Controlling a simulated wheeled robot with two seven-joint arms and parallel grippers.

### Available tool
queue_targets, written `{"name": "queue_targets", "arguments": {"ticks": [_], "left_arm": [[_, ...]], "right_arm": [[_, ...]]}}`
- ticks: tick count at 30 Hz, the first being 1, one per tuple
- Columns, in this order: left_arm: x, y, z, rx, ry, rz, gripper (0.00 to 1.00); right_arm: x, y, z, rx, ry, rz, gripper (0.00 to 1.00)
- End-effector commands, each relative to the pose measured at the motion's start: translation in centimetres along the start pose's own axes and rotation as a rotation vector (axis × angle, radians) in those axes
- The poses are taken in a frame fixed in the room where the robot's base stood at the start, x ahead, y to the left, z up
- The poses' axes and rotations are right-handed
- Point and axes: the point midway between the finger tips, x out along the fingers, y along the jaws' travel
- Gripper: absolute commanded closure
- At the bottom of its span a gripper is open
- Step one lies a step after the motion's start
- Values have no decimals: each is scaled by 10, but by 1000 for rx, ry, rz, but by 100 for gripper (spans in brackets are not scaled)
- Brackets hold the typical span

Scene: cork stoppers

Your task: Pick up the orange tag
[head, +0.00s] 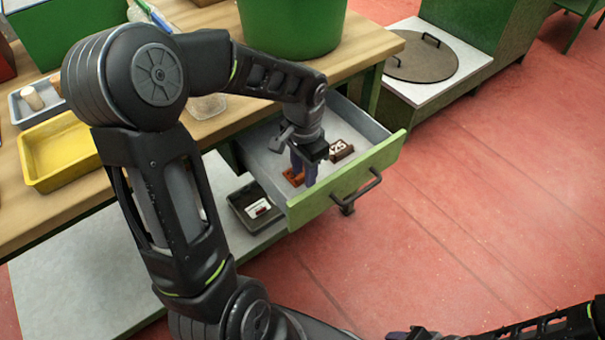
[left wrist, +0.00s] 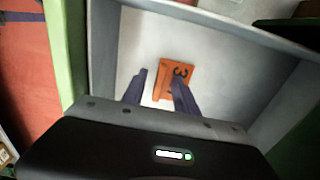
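The orange tag (left wrist: 179,73) lies flat on the floor of the open drawer (head: 355,187), with dark characters on its face. In the head view the orange tag (head: 291,177) shows partly, beside my left gripper's fingers. My left gripper (head: 304,170) reaches down into the drawer. In the left wrist view its two purple fingers (left wrist: 158,88) are apart, one on each side of the tag's near part, with the right finger covering some of it. Whether they touch the tag I cannot tell. My right arm shows at the lower right edge of the head view; its fingertips are not clear.
A dark brown tag (head: 340,150) with white characters lies in the drawer near my left gripper. A dark tray (head: 240,215) sits on the shelf below, and a yellow tray (head: 45,170) on the worktop.

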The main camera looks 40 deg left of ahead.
Motion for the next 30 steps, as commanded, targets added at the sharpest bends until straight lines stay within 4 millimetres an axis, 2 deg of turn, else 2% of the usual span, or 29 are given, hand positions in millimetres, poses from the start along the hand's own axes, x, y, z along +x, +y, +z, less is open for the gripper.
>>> {"name": "queue_targets", "arguments": {"ticks": [13,26,30], "left_arm": [[0,0,0,0,0,0,65],[0,0,0,0,0,0,99],[0,0,0,0,0,0,100]], "right_arm": [[0,0,0,0,0,0,48],[0,0,0,0,0,0,48],[0,0,0,0,0,0,48]]}}
